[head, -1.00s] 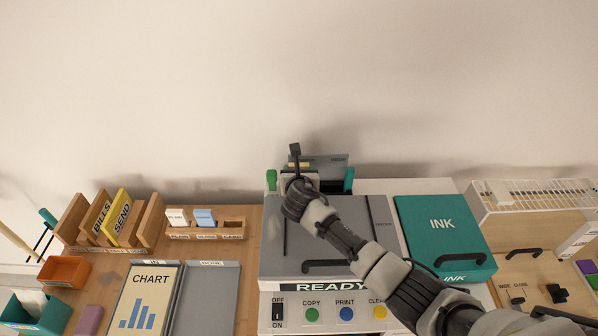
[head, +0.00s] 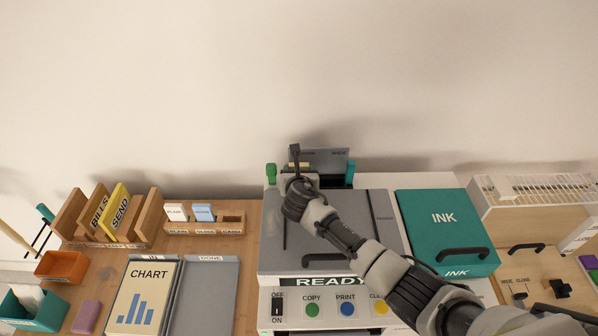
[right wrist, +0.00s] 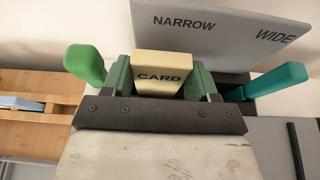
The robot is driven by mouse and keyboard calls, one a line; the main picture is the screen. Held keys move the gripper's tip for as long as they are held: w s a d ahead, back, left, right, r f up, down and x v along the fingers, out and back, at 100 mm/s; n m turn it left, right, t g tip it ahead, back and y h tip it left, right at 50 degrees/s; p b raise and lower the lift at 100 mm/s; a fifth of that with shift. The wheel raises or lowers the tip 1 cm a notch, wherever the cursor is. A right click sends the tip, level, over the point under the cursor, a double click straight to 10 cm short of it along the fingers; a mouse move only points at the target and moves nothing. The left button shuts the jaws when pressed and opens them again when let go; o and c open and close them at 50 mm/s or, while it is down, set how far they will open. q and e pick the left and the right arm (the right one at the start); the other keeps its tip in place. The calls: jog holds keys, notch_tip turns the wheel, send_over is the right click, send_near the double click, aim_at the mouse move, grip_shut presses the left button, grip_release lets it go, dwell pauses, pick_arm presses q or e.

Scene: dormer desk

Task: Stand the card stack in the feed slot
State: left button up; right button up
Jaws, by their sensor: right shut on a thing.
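The card stack (right wrist: 162,75), cream with the word CARD, is held between the green pads of my right gripper (right wrist: 155,88) in the right wrist view. In the head view my right gripper (head: 298,168) is at the back of the grey printer, in front of the feed slot's grey back plate (right wrist: 225,30), marked NARROW and WIDE. A green guide (right wrist: 85,63) stands left of the stack and a teal guide (right wrist: 268,82) right of it. The stack's lower end is hidden, so I cannot tell if it touches the slot floor. My left gripper is not in view.
The grey printer lid (head: 350,230) lies below my right arm. A teal INK box (head: 443,228) stands to its right. A wooden card rack (head: 232,229) with PLAIN and blue stacks is at left. A letter sorter (head: 150,218) and a CHART sheet (head: 148,290) are further left.

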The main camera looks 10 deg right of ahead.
jog(key=shift+f+b, duration=0.45)
jog(key=shift+f, duration=0.35)
jog(key=o, duration=1)
jog(key=shift+s, duration=0.1)
jog(key=v, duration=1)
jog(key=shift+s+a+r, duration=0.1)
jog(key=shift+s+r, duration=0.05)
jog(key=shift+s, duration=0.15)
